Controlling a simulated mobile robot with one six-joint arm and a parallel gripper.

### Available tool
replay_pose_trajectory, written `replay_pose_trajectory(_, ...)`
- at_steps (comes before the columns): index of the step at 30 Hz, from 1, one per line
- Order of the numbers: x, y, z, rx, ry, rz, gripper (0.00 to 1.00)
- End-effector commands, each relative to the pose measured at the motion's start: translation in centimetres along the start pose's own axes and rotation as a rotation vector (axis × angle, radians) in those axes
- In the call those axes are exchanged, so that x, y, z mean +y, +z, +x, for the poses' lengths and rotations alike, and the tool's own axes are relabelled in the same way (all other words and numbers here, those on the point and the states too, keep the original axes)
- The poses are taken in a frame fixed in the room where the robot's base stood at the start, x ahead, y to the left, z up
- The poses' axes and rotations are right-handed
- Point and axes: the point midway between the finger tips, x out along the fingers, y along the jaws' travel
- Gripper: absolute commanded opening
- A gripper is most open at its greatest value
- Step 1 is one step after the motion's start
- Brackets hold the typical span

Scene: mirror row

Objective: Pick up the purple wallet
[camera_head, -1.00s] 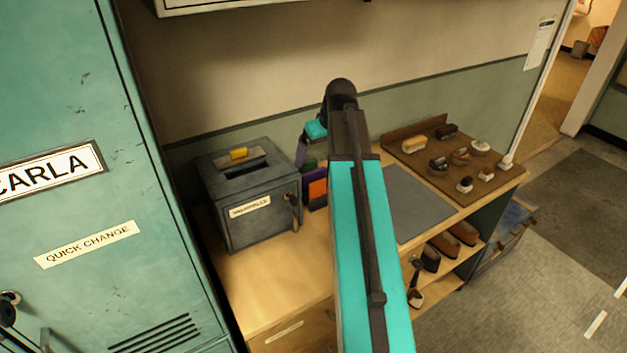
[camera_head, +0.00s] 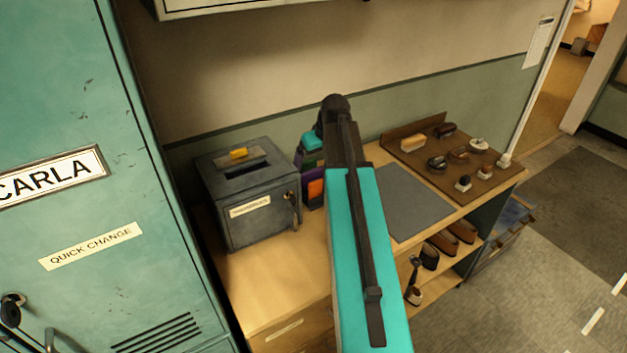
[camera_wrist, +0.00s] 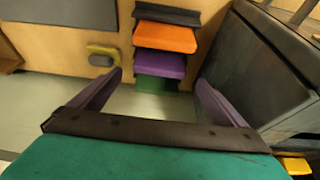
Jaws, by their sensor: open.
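The purple wallet (camera_wrist: 160,65) is in a row of wallets in the wrist view, between an orange wallet (camera_wrist: 165,38) and a green one (camera_wrist: 157,84). A dark wallet (camera_wrist: 168,15) is at the far end of the row. My gripper (camera_wrist: 159,78) is open and empty, its two purple fingers to the left and right of the row. I cannot tell how far they are from the wallet. In the head view, my arm partly covers the row; the orange wallet (camera_head: 316,188) shows beside it.
A dark grey box (camera_head: 250,200) with a slot stands close beside the wallets; its side (camera_wrist: 260,65) is near my right finger in the wrist view. A grey mat (camera_head: 415,200) and a brown board (camera_head: 425,150) with brushes lie to the right. A wall is behind.

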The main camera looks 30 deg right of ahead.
Motion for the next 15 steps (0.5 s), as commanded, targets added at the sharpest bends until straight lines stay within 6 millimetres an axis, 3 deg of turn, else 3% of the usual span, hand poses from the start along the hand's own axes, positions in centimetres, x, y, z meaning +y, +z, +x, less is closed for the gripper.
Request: replay_pose_trajectory(15, 0.0, 0.2, 3.1, -0.002, -0.002, -0.001, 0.96)
